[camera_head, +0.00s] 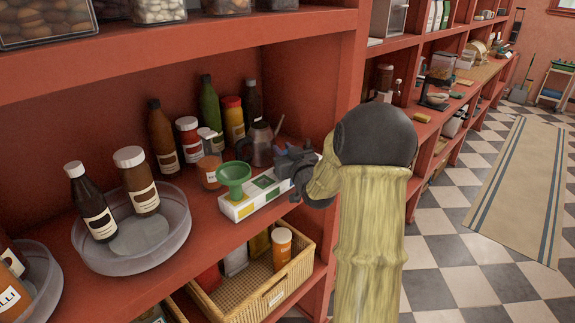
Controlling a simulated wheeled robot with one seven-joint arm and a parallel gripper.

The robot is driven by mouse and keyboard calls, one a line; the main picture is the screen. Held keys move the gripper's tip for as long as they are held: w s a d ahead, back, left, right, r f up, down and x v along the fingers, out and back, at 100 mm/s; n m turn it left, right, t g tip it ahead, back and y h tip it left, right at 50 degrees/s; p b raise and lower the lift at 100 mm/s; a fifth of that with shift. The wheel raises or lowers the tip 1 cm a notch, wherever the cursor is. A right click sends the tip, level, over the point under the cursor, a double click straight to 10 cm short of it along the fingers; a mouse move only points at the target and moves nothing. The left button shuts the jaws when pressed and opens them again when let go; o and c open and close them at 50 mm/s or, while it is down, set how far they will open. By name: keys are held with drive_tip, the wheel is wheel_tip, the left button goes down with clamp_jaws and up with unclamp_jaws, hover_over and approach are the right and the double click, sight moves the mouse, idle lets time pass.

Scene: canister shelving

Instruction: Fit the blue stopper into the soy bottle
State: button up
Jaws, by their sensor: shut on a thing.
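My gripper (295,165) is dark grey and sits low over the shelf, at the right end of a white box. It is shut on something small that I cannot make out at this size. No blue stopper can be picked out. Another dark bottle (251,101) stands at the back. My gripper is well to the right of the tray.
A green funnel (233,174) sits at the left end of the white box (258,198). A grey metal pitcher (259,146) and several bottles stand behind. The clear tray (176,238) also holds a white-capped bottle (138,180). A wicker basket (243,297) is below.

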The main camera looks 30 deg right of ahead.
drive_tip(key=shift+r+p, duration=0.75)
drive_tip(key=shift+r, duration=0.8)
drive_tip(key=shift+r, duration=0.1)
